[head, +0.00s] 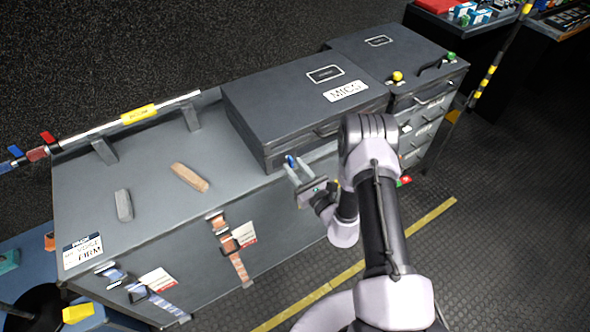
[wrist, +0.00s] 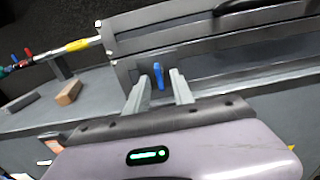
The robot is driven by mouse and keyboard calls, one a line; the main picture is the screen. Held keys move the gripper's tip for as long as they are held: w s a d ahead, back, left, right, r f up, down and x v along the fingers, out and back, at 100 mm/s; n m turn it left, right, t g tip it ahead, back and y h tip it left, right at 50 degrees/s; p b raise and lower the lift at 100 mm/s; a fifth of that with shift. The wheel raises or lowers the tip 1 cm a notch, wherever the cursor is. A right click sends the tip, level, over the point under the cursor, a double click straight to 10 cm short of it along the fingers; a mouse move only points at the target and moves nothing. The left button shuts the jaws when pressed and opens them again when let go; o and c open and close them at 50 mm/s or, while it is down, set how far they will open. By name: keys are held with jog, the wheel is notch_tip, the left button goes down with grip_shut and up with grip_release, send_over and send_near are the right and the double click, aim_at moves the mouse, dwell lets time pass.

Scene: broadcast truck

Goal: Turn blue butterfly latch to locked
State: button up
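The blue butterfly latch (wrist: 158,76) is on the front face of the dark case marked MICS, near its lower left end. In the wrist view its blue tab stands upright on a dark plate. In the head view the latch (head: 291,161) shows as a small blue tip at my gripper. My gripper (head: 297,170) is open, its two fingers pointing at the case front. In the wrist view the fingers of my gripper (wrist: 158,85) stand on either side of the blue tab with gaps. Whether they reach around it in depth I cannot tell.
The MICS case (head: 290,100) sits on a grey bench (head: 150,200). A tan block (head: 190,177) and a grey block (head: 124,205) lie on the bench to the left. A rail with a yellow tag (head: 139,114) runs along the back. A drawer cabinet (head: 425,125) stands to the right.

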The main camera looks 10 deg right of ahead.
jog(key=shift+w, duration=0.1)
grip_shut()
